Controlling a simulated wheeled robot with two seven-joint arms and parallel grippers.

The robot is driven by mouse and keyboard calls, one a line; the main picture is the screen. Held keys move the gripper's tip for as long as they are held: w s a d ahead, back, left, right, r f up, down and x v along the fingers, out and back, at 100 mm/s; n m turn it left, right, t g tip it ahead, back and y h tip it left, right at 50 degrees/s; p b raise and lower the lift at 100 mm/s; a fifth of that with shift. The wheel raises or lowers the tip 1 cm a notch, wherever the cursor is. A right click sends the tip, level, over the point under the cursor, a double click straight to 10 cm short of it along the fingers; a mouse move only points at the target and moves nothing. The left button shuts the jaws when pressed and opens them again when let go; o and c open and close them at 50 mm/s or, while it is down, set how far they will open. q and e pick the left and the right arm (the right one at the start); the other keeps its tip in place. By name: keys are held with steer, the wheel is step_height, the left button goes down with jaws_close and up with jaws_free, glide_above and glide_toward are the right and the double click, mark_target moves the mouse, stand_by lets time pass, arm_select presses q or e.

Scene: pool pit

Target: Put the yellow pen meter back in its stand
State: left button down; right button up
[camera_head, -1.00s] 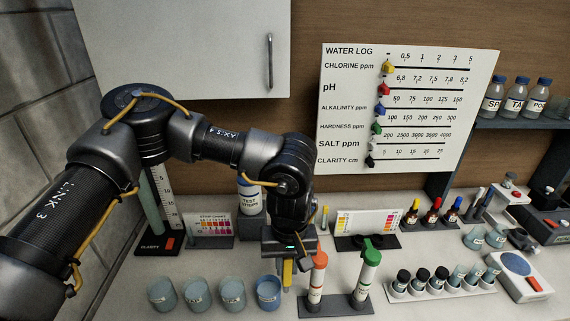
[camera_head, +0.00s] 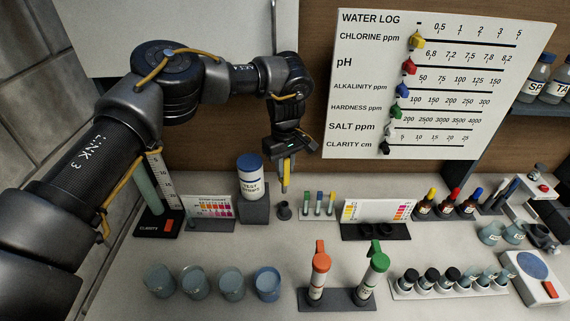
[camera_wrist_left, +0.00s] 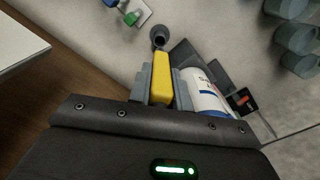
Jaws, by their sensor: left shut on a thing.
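My left gripper (camera_head: 285,158) is shut on the yellow pen meter (camera_head: 285,182), which hangs upright, pointing down. In the left wrist view the yellow pen meter (camera_wrist_left: 162,78) sits between the two grey fingers of the left gripper (camera_wrist_left: 161,88). A small dark round stand (camera_head: 283,211) with an open top is on the counter just below the meter's tip, and a gap shows between them. The stand also shows in the left wrist view (camera_wrist_left: 158,38), beyond the meter's tip. My right gripper is out of view.
A test strips bottle (camera_head: 250,176) on a grey block (camera_head: 254,211) is close left of the stand. A rack of small coloured-cap tubes (camera_head: 318,205) is close right.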

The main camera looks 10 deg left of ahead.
mark_target(285, 181)
arm_select(q)
steer(key=shift+f+b, duration=1.5)
steer(key=shift+f, duration=0.4)
steer(key=shift+p, duration=0.35)
steer(key=shift+f, duration=0.25)
steer(key=shift+f+b, duration=0.3)
steer(key=shift+f, duration=0.45)
steer(key=shift+f, duration=0.1)
